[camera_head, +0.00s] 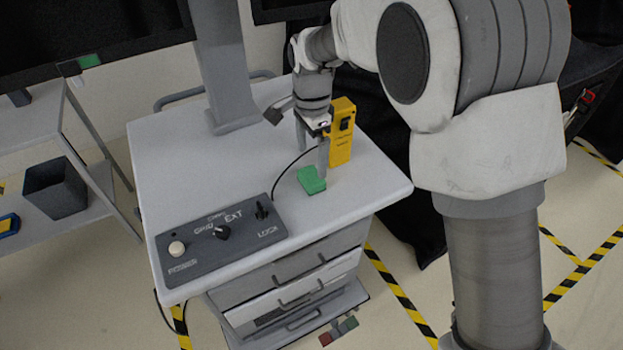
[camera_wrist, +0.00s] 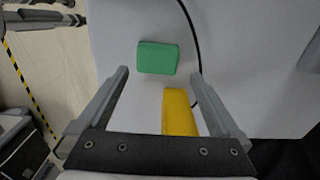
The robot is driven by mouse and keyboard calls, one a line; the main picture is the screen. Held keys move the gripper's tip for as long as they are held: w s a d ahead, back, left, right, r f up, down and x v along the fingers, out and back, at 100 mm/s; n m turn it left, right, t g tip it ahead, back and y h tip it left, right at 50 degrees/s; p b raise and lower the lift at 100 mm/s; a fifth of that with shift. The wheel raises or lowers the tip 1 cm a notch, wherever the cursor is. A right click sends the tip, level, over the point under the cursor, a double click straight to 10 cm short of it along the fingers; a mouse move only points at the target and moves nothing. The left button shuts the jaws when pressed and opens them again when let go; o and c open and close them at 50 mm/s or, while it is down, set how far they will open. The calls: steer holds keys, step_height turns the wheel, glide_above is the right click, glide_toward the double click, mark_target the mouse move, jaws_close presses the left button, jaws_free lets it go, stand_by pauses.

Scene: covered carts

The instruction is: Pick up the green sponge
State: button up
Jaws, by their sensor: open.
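The green sponge (camera_head: 311,180) lies flat on the white cart top (camera_head: 190,170), near its right front side. In the wrist view the sponge (camera_wrist: 157,57) lies ahead of the fingertips, between their lines and a little left of centre. My gripper (camera_head: 313,155) is open and above the cart top, just behind the sponge in the head view. In the wrist view my gripper (camera_wrist: 160,85) has its two fingers wide apart with nothing held between them. Whether the fingertips touch the cart top cannot be told.
A yellow device (camera_head: 342,135) stands right beside my gripper; its yellow top (camera_wrist: 178,112) shows between the fingers in the wrist view. A black cable (camera_head: 285,170) runs past the sponge to a dark control box (camera_head: 220,236) at front left. The cart's left middle is clear.

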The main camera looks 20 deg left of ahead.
mark_target(313, 174)
steer(key=shift+d+f, duration=0.15)
steer(key=shift+f, duration=1.35)
steer(key=shift+d+f, duration=0.1)
steer(key=shift+f, duration=1.35)
steer(key=c, duration=1.3)
steer(key=shift+r, duration=0.15)
step_height(313, 174, up, 4)
steer(key=shift+r, duration=0.1)
steer(key=w+d+r, duration=0.1)
steer(key=d+r, duration=0.5)
steer(key=d, duration=0.5)
steer(key=shift+w+d+r, duration=0.25)
steer(key=shift+w+d, duration=0.05)
